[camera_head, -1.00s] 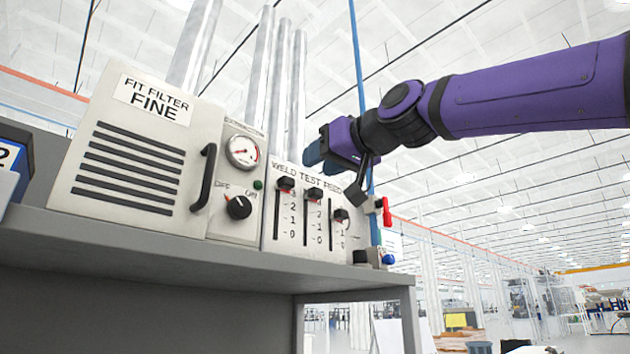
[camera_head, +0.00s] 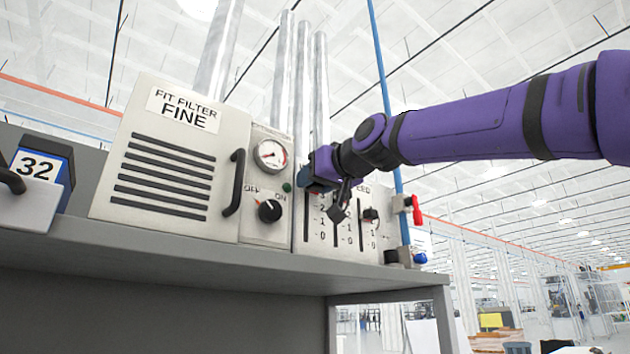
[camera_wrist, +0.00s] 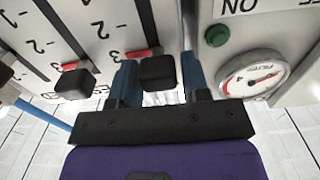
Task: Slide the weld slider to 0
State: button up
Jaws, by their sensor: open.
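The weld slider's black knob (camera_wrist: 157,72) shows in the wrist view, with a red marker near the 3 mark at the top of its slot. My gripper (camera_wrist: 158,66) is open, with one blue finger on each side of this knob; I cannot tell whether either touches it. In the head view my gripper (camera_head: 318,172) is at the panel's upper left and hides the weld knob. The weld slot (camera_head: 306,230) shows below it. The wrist view is upside down, so the scale runs upward from 3.
The middle slider knob (camera_wrist: 75,82) is close beside the gripper, also near 3. The right slider knob (camera_head: 370,215) sits lower. A gauge (camera_head: 270,154), green button (camera_head: 287,187), rotary knob (camera_head: 269,210), black handle (camera_head: 236,182) and red-handled valve (camera_head: 416,210) are nearby.

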aim_at(305, 230)
grip_shut()
notch_tip(305, 230, down, 10)
jog(key=shift+a+r, duration=0.1)
jog(key=shift+r, duration=0.05)
dwell(0.4)
grip_release()
jog(key=shift+r, duration=0.1)
